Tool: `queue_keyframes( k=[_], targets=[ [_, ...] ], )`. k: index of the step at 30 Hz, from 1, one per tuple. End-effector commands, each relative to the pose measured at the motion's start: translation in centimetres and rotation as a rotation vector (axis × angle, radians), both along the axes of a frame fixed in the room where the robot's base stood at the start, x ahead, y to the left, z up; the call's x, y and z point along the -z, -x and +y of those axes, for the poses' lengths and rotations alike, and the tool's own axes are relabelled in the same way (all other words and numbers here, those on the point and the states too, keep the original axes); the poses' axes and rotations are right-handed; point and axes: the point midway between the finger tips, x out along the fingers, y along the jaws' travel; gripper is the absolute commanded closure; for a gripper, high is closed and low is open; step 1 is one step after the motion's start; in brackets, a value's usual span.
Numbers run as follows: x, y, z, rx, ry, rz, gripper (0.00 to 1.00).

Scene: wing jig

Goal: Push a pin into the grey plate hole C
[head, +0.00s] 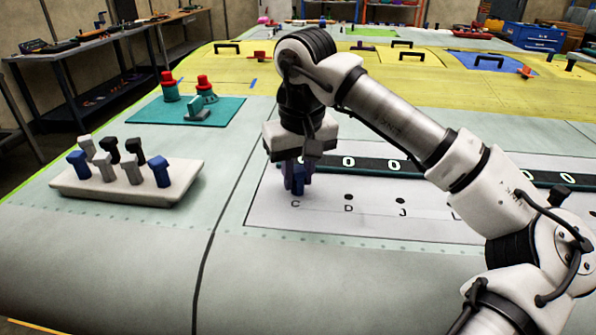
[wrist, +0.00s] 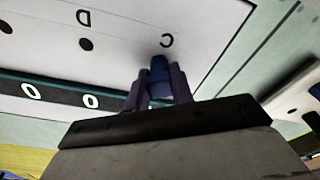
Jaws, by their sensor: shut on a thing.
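My gripper (head: 296,178) points down over the left end of the light grey plate (head: 330,220). It is shut on a blue pin (head: 298,184), which also shows between the fingers in the wrist view (wrist: 159,70). The pin is just above the letter C (head: 295,204) in the head view. Hole C is hidden behind the pin and fingers, so I cannot tell whether the pin's tip is in it. Holes D (head: 348,196) and J (head: 401,200) are bare and dark.
A white tray (head: 125,198) with several blue, grey and black pins stands at the left. A teal mat (head: 225,112) with red-topped items lies behind it. A dark strip with white rings (head: 385,167) runs behind the holes. The surface between tray and plate is clear.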

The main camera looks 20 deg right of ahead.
Motion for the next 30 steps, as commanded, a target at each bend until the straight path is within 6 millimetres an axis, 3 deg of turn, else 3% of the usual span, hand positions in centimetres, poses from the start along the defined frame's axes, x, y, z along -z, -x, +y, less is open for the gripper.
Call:
queue_keyframes(
  k=[2, 3, 8, 20, 23, 30],
  targets=[
    [0.0, 0.0, 0.0, 0.0, 0.0, 0.0, 1.0],
    [0.0, 0.0, 0.0, 0.0, 0.0, 0.0, 0.73],
    [0.0, 0.0, 0.0, 0.0, 0.0, 0.0, 0.52],
    [-0.8, 0.0, 0.0, 0.001, 0.0, -0.001, 0.51],
    [-2.3, 0.2, 0.0, 0.001, 0.002, -0.002, 0.51],
    [-8.0, 0.9, -0.1, 0.0, 0.001, -0.003, 0.51]
  ],
)
